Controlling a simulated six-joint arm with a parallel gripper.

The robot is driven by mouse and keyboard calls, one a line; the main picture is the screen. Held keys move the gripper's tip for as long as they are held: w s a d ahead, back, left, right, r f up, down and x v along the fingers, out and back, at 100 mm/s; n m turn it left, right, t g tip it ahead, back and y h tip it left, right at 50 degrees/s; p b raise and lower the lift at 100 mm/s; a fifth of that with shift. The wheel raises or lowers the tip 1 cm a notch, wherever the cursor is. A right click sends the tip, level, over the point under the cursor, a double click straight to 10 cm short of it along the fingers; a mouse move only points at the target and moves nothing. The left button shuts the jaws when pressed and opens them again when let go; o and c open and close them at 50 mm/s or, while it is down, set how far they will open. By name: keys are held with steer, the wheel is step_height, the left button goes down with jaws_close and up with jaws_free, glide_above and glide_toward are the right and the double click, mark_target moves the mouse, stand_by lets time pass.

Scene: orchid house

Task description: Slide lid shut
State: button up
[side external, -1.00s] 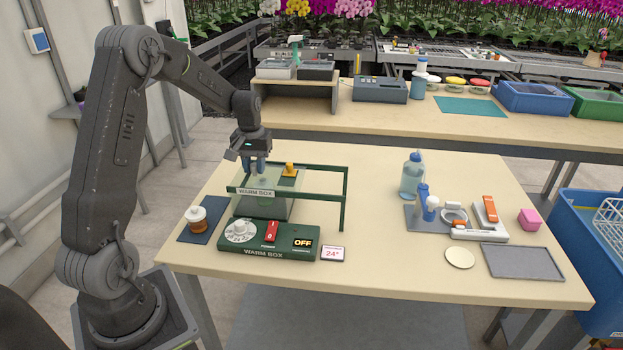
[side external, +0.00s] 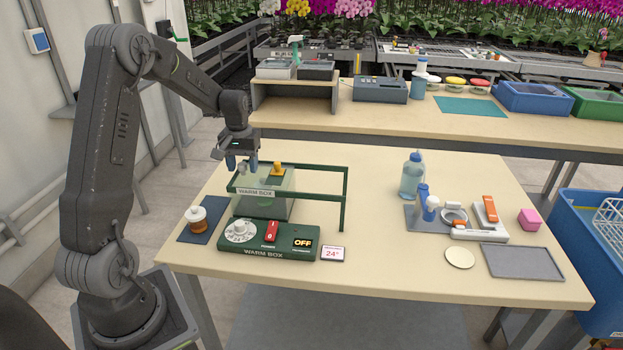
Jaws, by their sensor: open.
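The warm box (side external: 264,208) is a translucent, green-tinted bin at the left of the table, with dark green rails (side external: 318,167) reaching right to a post. An orange-yellow knob (side external: 277,169) stands at the rear of the box top. The clear lid's edges are hard to make out, so I cannot tell how much of the opening it covers. My gripper (side external: 241,164) is open, pointing down over the box's left rear corner. It is left of the knob and apart from it. Whether its fingertips touch the lid or rim is unclear.
A green control panel (side external: 265,241) with a dial, a red switch and an "OFF" display stands in front of the box. An amber jar (side external: 197,219) is on a dark mat at left. Bottles (side external: 412,176) and a tray (side external: 523,262) are at right. The table's middle is clear.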

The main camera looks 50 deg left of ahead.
steer(key=shift+r, duration=3.5)
steer(key=shift+d+r, duration=0.25)
steer(key=shift+d, duration=0.1)
steer(key=s+d+r+m+t+y, duration=0.1)
steer(key=s+d+r+m+t, duration=0.25)
steer(key=d, duration=0.85)
steer(key=s+d+r+m, duration=0.3)
steer(key=s+d+r, duration=0.25)
steer(key=d, duration=0.55)
steer(key=s+d+m+t+h, duration=0.1)
steer(key=s+d+m+t, duration=0.1)
steer(key=s+d, duration=0.5)
steer(key=shift+f, duration=0.35)
